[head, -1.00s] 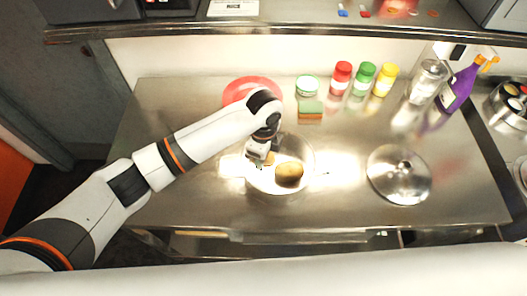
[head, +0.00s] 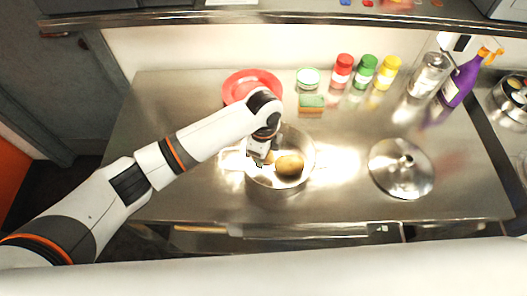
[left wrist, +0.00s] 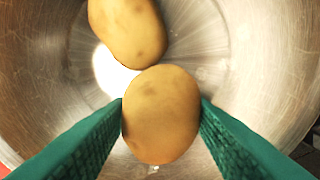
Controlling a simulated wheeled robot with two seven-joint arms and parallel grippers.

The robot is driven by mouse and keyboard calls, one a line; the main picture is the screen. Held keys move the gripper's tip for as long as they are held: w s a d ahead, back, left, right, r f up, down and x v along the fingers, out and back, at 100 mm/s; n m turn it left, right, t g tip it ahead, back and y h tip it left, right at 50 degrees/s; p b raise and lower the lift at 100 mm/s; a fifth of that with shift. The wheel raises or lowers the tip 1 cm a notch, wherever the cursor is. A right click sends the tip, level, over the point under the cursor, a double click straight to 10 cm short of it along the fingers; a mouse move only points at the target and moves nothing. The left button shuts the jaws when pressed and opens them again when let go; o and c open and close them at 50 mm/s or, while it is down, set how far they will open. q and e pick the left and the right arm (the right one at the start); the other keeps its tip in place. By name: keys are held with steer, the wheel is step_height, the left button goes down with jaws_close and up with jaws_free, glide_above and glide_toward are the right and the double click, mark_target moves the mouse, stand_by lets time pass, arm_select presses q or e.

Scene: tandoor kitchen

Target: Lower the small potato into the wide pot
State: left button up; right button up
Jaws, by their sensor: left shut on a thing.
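The wide pot (head: 280,193) is a shiny steel vessel standing open on the steel counter, left of its middle. A larger tan potato (head: 289,166) lies inside it and also shows at the top of the left wrist view (left wrist: 128,28). My left gripper (left wrist: 161,108) has green fingers, shut on the small potato (left wrist: 161,125), one on each side. In the wrist view the small potato appears within the pot's opening, close to the larger one. In the head view my gripper (head: 259,161) is at the pot's left part and partly hides the small potato. The right gripper is not in view.
A green sponge (head: 311,102), a small jar (head: 308,78) and red, green and yellow bottles (head: 365,71) stand along the back. A steel lid (head: 401,169) lies to the right. The counter between pot and lid is clear.

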arm_select(q)
steer(key=shift+f+b, duration=1.35)
steer(key=shift+f, duration=1)
stand_by(0.9)
steer(key=o, duration=1.1)
step_height(320, 180, up, 12)
steer(key=shift+r+b, duration=0.1)
steer(key=shift+b, duration=0.9)
